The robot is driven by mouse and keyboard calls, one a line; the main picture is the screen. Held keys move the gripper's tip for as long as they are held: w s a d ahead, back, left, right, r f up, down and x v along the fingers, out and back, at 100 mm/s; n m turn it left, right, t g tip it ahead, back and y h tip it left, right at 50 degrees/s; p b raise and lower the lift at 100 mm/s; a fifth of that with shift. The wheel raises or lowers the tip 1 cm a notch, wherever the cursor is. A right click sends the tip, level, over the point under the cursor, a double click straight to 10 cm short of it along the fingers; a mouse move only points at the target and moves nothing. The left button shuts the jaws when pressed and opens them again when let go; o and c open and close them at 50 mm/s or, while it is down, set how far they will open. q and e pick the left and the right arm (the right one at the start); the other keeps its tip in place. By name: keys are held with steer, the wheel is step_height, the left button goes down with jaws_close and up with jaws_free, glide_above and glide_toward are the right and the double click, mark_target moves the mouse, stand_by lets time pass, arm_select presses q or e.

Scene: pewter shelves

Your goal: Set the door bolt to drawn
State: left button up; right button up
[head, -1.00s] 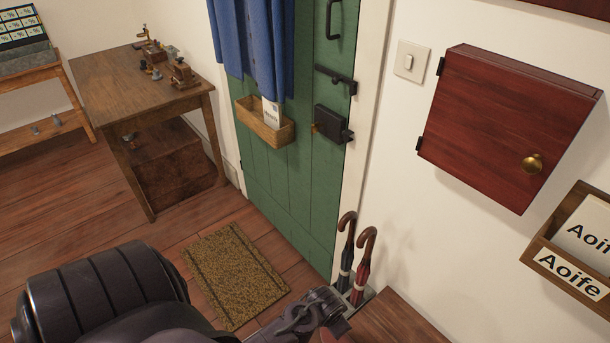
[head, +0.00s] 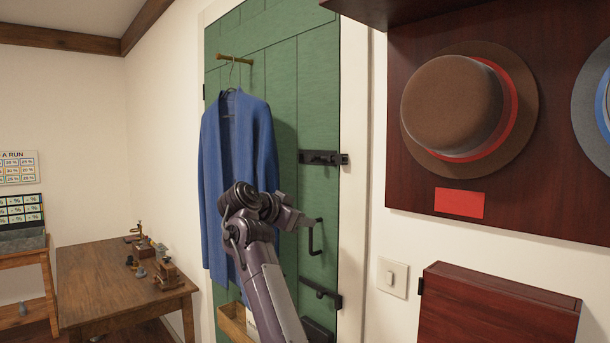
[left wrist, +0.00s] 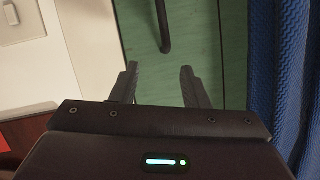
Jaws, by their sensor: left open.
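The green door (head: 310,75) carries a black bolt (head: 321,158) high near its right edge. The bolt's right end reaches a black piece at the door frame; a small knob shows on its bar. My left gripper (head: 306,220) is raised in front of the door, below the bolt and close to the black pull handle (head: 318,240). In the left wrist view my left gripper (left wrist: 160,84) is open and empty, with the handle (left wrist: 164,30) ahead of its fingers. The bolt does not show there. My right gripper is out of view.
A blue cardigan (head: 215,150) hangs on the door, left of and behind my arm. A black latch (head: 321,293) sits below the handle. To the right are a light switch (head: 392,278), a red cabinet (head: 495,310) and a brown hat (head: 455,105) on a board.

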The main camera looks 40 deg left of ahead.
mark_target(309, 159)
arm_select(q)
steer(key=s+a+r+m+t+h, duration=0.2)
steer(key=s+r+t+h, duration=0.15)
steer(key=r, duration=1.05)
steer(key=shift+y, duration=0.35)
steer(key=w+p, duration=0.1)
steer(key=w, duration=0.1)
steer(key=w+p, duration=0.1)
steer(key=w, duration=0.1)
steer(key=w+p, duration=0.1)
steer(key=p, duration=0.1)
steer(key=shift+w+d, duration=0.4)
steer(key=shift+w+f, duration=0.1)
steer(key=shift+w, duration=0.45)
jaws_close()
